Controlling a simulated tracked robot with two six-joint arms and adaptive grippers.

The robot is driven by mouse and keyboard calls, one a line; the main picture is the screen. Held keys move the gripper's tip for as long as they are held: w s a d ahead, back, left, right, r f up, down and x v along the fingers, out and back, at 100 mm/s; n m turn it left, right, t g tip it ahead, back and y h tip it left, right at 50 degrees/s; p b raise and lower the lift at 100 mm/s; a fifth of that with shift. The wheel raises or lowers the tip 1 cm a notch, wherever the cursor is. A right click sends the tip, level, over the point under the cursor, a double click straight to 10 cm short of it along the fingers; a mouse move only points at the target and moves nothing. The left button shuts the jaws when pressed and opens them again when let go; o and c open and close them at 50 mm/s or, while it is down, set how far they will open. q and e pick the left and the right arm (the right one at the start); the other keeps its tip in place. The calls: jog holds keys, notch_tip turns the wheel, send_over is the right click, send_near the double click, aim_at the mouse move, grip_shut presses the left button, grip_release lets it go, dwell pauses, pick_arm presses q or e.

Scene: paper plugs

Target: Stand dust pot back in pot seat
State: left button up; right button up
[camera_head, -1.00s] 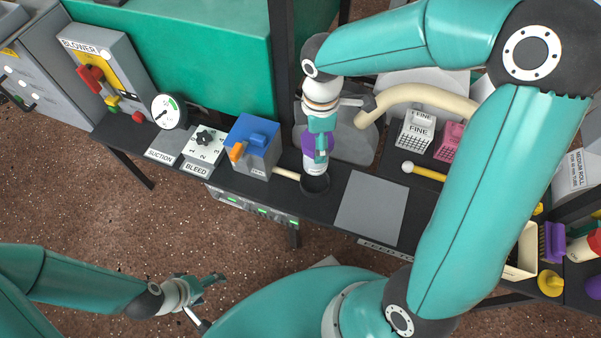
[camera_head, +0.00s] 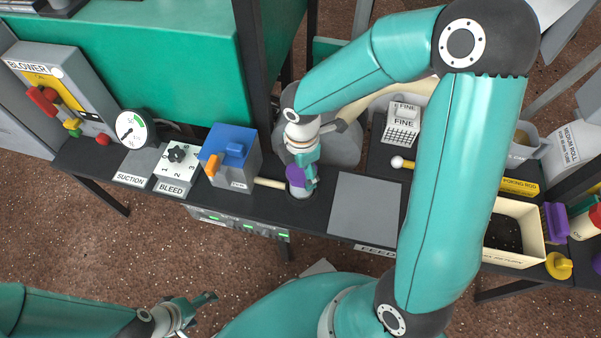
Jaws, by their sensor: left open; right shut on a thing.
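The dust pot (camera_head: 301,190), a pale pot with a purple part, is at the bench near the end of the cream pipe stub. My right gripper (camera_head: 303,163) is shut on it from above and partly covers it. The pot looks close to upright. The dark round pot seat (camera_head: 315,192) is at the pot's lower end and mostly hidden by it. I cannot tell whether the pot is fully down in the seat. My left gripper (camera_head: 204,301) is open and empty, low in the view, in front of the bench and away from the pot.
The blue-topped box (camera_head: 229,158) with an orange lever stands just left of the pot. A bare grey plate (camera_head: 363,208) lies to the right. The FINE block (camera_head: 403,125), the cream bin (camera_head: 514,235) and a yellow knob (camera_head: 559,265) are further right.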

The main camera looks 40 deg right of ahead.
jog(key=shift+f, duration=0.15)
jog(key=o, duration=1.6)
jog(key=shift+r+p, duration=0.3)
jog(key=shift+r, duration=0.2)
notch_tip(320, 180, up, 11)
jog(key=p, duration=0.4)
jog(key=shift+r, duration=0.15)
